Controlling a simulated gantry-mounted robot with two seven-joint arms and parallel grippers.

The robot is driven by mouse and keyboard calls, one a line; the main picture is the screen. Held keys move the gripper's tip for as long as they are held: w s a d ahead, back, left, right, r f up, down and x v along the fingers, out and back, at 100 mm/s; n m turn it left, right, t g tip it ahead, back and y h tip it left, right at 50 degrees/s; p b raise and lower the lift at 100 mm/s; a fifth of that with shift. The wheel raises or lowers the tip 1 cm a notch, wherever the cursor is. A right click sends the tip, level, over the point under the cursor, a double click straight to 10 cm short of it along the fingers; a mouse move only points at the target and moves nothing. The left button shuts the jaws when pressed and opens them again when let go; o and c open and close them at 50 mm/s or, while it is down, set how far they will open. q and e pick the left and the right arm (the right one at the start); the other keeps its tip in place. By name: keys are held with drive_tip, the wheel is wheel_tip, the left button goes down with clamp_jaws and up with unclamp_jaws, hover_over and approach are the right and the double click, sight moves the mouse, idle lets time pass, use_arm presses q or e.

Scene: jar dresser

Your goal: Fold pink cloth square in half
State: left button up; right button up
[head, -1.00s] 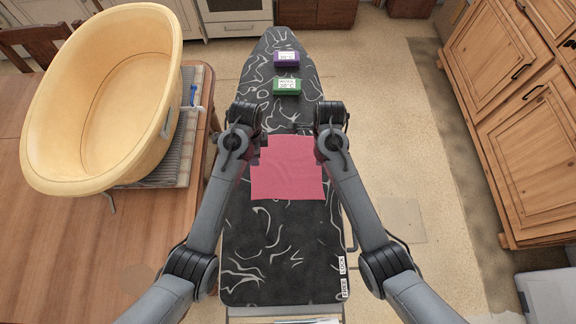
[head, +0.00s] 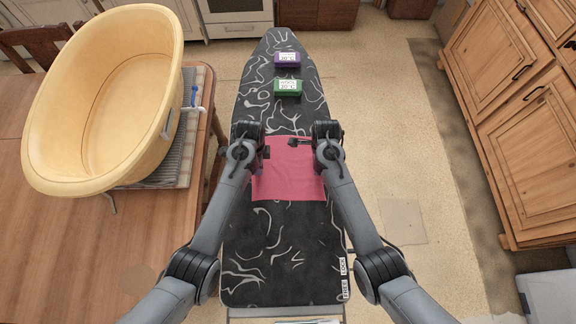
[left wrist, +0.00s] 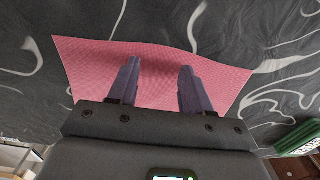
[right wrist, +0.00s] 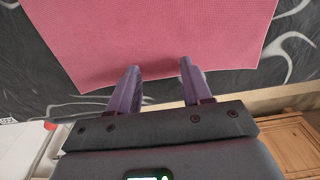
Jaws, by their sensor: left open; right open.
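The pink cloth square (head: 287,182) lies spread on the black patterned ironing board (head: 280,240). My left gripper (head: 266,152) is open over its left part. In the left wrist view, the open fingers (left wrist: 159,66) are above the cloth (left wrist: 155,85), and its far edge looks slightly wavy. My right gripper (head: 294,143) is open near the cloth's upper right part. In the right wrist view, the open fingers (right wrist: 159,66) are at the near edge of the cloth (right wrist: 150,35). Neither gripper holds anything. My arms hide the cloth's upper corners in the head view.
A green box (head: 288,87) and a purple box (head: 287,60) sit farther up the board. A yellow tub (head: 60,120) stands on the wooden table (head: 60,245) at the left. Wooden cabinets (head: 540,160) stand at the right. The board below the cloth is clear.

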use_arm(q)
drive_tip(key=shift+f, duration=0.1)
use_arm(e)
drive_tip(key=shift+f, duration=0.1)
use_arm(q)
drive_tip(key=shift+f, duration=0.15)
use_arm(e)
drive_tip(key=shift+f, duration=0.15)
use_arm(q)
drive_tip(key=shift+c, duration=0.7)
use_arm(e)
drive_tip(key=shift+c, duration=0.7)
use_arm(q)
clamp_jaws()
use_arm(e)
clamp_jaws()
use_arm(q)
drive_tip(key=shift+r, duration=0.25)
use_arm(e)
drive_tip(key=shift+r, duration=0.25)
